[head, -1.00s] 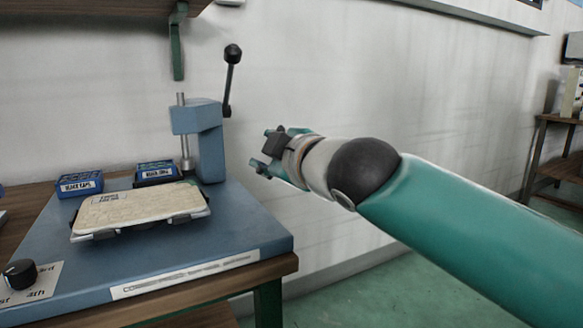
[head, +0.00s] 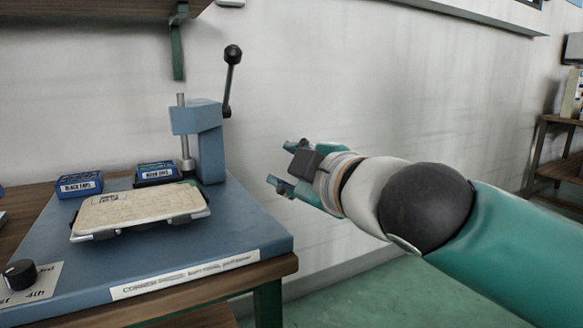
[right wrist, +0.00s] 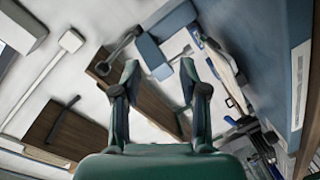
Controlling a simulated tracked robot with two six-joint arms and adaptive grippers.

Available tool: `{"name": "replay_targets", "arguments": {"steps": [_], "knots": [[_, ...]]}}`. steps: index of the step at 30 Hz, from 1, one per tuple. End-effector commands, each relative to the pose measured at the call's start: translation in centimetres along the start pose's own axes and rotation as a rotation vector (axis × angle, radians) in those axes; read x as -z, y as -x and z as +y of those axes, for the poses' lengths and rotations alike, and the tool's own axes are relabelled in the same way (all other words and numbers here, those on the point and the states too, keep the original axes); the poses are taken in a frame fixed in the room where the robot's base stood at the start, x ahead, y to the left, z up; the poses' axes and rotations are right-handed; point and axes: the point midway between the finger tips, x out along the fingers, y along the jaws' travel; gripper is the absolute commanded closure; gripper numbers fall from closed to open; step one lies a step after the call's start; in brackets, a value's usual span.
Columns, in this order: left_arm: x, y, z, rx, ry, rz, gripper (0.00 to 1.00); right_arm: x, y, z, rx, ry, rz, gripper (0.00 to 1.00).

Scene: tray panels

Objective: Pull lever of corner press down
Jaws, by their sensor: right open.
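The corner press (head: 207,140) is a blue post and head with a steel plunger, at the back of a blue base plate. Its lever (head: 231,75), a dark rod with a black ball knob, points up on the right side of the head. In the right wrist view the lever (right wrist: 121,45) lies beyond the left finger. My right gripper (head: 282,164) is open and empty, to the right of the press and lower than the knob, apart from both. It also shows in the right wrist view (right wrist: 160,80), fingers spread. My left gripper is not in view.
A cream panel (head: 140,206) lies on a fixture in front of the press. Two blue label boxes (head: 80,184) stand behind it, and a black knob (head: 20,273) is at front left. A shelf bracket (head: 177,45) hangs above. Space right of the bench is free.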

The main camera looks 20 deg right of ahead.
Motion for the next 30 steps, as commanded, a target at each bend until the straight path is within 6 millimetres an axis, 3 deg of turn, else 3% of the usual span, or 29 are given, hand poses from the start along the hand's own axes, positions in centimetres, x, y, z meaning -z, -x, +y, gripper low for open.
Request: {"name": "replay_targets", "arguments": {"steps": [20,30], "knots": [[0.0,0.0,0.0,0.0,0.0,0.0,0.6,0.1,0.5,0.2,-0.002,0.0,0.001,0.57],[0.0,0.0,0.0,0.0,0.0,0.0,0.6,2.5,1.0,3.6,-0.004,-0.002,0.003,0.57]]}}
